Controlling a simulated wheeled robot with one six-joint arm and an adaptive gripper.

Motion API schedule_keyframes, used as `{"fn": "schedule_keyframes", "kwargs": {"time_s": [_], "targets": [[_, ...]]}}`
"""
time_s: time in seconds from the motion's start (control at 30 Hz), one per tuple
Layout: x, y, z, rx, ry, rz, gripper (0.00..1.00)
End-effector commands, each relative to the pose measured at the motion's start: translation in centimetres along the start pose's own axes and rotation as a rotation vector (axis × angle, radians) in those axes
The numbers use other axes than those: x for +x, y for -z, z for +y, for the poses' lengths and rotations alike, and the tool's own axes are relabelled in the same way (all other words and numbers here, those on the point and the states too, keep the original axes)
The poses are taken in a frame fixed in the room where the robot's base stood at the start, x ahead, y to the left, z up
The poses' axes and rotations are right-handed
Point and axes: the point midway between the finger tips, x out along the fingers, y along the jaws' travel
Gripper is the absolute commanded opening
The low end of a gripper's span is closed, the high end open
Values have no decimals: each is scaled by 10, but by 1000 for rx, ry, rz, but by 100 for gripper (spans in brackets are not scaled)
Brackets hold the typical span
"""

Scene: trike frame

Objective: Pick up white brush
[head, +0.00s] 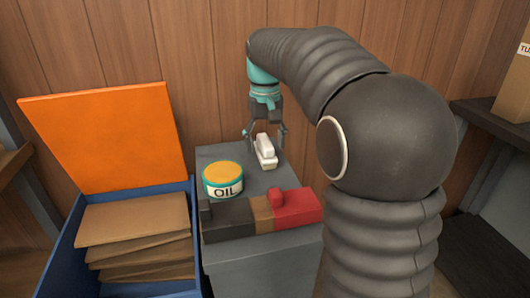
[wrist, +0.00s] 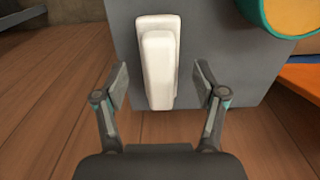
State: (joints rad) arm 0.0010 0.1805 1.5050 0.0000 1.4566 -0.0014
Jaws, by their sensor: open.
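The white brush (head: 265,151) lies on the grey stand (head: 284,181), near its back edge. In the wrist view the brush (wrist: 158,60) is a long white block with a raised handle, and its lower end lies between my fingers. My gripper (head: 267,131) is open above the brush in the head view. In the wrist view my gripper (wrist: 161,88) has one finger on each side of the brush, with a gap on both sides. It holds nothing. The height of the fingertips over the stand is hard to tell.
An oil tin (head: 222,180) stands left of the brush. A black, brown and red block (head: 250,215) lies along the stand's front. A blue bin (head: 70,240) with an orange lid (head: 108,135) and cardboard sheets stands at left. A wooden wall (head: 215,70) is close behind.

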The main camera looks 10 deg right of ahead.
Motion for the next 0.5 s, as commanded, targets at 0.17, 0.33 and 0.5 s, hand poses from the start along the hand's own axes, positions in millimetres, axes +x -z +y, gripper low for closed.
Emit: {"fn": "schedule_keyframes", "kwargs": {"time_s": [0.17,0.33,0.5], "targets": [[21,0,0,1,0,0,71],[24,0,0,1,0,0,71],[24,0,0,1,0,0,61]]}}
